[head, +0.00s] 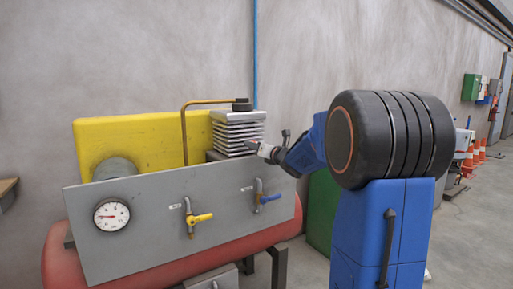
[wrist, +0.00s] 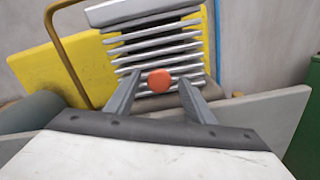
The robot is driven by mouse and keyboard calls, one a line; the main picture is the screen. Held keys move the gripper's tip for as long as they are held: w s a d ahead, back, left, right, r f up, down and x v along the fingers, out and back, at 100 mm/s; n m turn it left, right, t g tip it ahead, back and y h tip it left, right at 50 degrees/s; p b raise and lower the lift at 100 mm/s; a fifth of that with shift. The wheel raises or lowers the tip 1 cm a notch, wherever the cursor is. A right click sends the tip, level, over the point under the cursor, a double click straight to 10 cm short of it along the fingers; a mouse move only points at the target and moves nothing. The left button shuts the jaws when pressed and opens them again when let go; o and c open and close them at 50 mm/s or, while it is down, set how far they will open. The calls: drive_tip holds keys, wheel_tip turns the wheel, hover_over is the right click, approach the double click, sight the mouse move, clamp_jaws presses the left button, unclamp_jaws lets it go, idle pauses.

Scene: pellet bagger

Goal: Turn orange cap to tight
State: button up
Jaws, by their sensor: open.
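The orange cap (wrist: 159,80) is round and shows in the wrist view in front of the silver finned block (wrist: 150,45), between my two fingers. My gripper (wrist: 158,88) is open, with one finger on each side of the cap in that view. I cannot tell whether the fingers touch it or how far off it is. In the head view my gripper (head: 256,149) is at the right side of the finned block (head: 238,131). The cap cannot be made out there, and any mark for tight is not visible.
A grey panel (head: 150,215) carries a gauge (head: 111,214), a yellow-handled valve (head: 200,218) and a blue-handled valve (head: 270,198). Behind it are a yellow guard (head: 150,140) and a copper pipe (head: 184,130). A red tank (head: 60,265) lies below. A green box (head: 321,210) stands at right.

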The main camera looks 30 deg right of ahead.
drive_tip(key=s+n, duration=0.3)
drive_tip(key=s, duration=1.4)
drive_tip(key=shift+s+d, duration=0.15)
drive_tip(key=shift+d, duration=0.1)
drive_tip(key=shift+n, duration=0.5)
drive_tip(key=w, duration=0.6)
drive_tip(key=shift+w+a+f, duration=0.15)
drive_tip(key=shift+w+f, duration=0.1)
drive_tip(key=shift+f, duration=0.05)
drive_tip(key=shift+c, duration=0.2)
drive_tip(key=w, duration=1.7)
drive_tip(key=shift+w+a, duration=0.25)
drive_tip(key=shift+a, duration=0.05)
drive_tip(key=c, duration=1)
